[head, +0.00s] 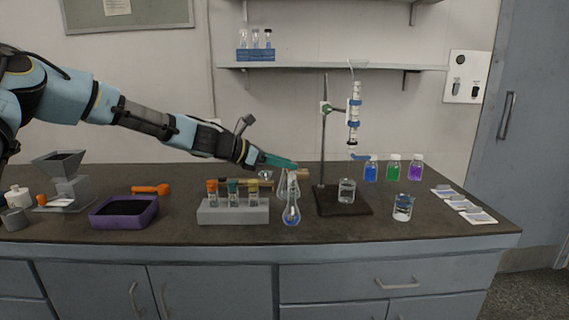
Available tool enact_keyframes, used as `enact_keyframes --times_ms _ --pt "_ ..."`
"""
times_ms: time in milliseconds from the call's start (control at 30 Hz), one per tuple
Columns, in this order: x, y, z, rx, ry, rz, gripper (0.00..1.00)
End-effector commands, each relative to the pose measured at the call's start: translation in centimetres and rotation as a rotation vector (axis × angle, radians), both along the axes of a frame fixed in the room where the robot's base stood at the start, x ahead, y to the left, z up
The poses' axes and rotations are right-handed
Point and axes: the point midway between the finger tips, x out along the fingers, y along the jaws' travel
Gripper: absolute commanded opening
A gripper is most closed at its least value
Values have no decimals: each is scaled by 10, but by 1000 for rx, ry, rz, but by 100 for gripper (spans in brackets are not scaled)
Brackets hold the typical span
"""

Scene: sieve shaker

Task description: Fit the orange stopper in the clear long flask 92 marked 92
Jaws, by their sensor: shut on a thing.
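My gripper (286,163), with teal fingers, reaches in from the left and is shut above the middle of the bench. A small orange patch at its fingertips looks like the orange stopper (295,168), mostly hidden by the fingers. The fingertips are over the flask necks; I cannot tell whether anything touches a mouth. The mark 92 is too small to read on either flask.
A grey rack (233,213) with several capped vials stands left of the flasks. A retort stand (324,140) holding a glass column is close on the right. A purple tray (124,212) and an orange tool (150,189) lie left. The front bench strip is clear.

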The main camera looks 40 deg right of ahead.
Motion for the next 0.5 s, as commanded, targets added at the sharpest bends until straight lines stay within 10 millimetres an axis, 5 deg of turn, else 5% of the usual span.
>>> enact_keyframes --times_ms 433,467,500 --pt "0 0 0 0 0 0 0" --pt "0 0 0 0 0 0 40" --pt "0 0 0 0 0 0 44"
